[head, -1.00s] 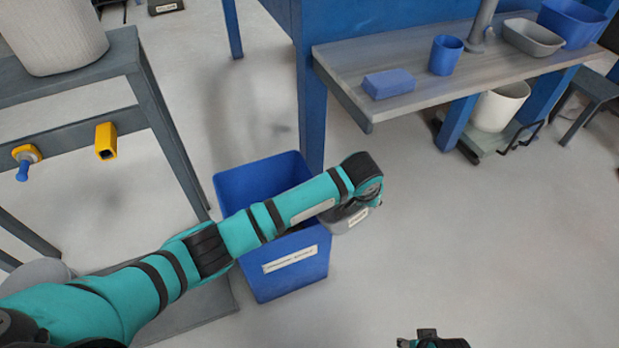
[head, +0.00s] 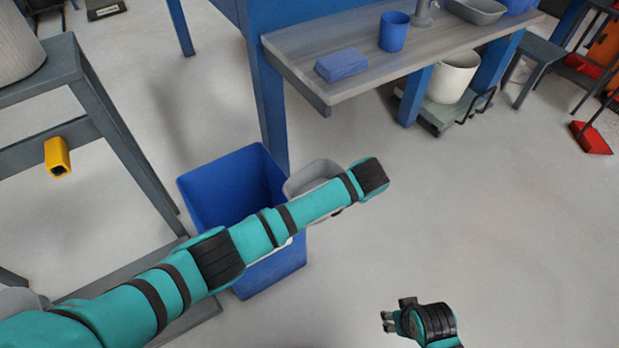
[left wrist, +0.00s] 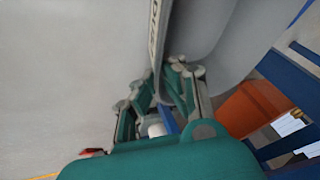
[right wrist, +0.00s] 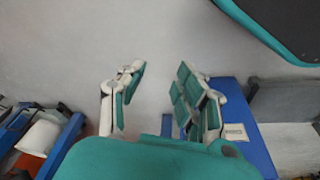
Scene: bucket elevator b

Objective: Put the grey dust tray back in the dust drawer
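The grey dust tray (head: 314,174) shows partly behind my left forearm in the head view, above or beside the right rim of the blue bin. In the left wrist view, the tray (left wrist: 202,30) fills the top middle, with part of its lettering visible on its wall. My left gripper (left wrist: 168,88) is shut on a wall of the tray. In the head view its fingers are hidden behind the arm. My right gripper (head: 389,321) is low in the head view, apart from the tray. In the right wrist view (right wrist: 160,72) its fingers are spread and empty. I cannot identify the dust drawer.
The blue bin (head: 228,182) stands on the floor under my left arm. A shelf (head: 325,95) with a blue block (head: 341,65) and cup (head: 394,31) is behind it. A grey stand (head: 110,125) is at left.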

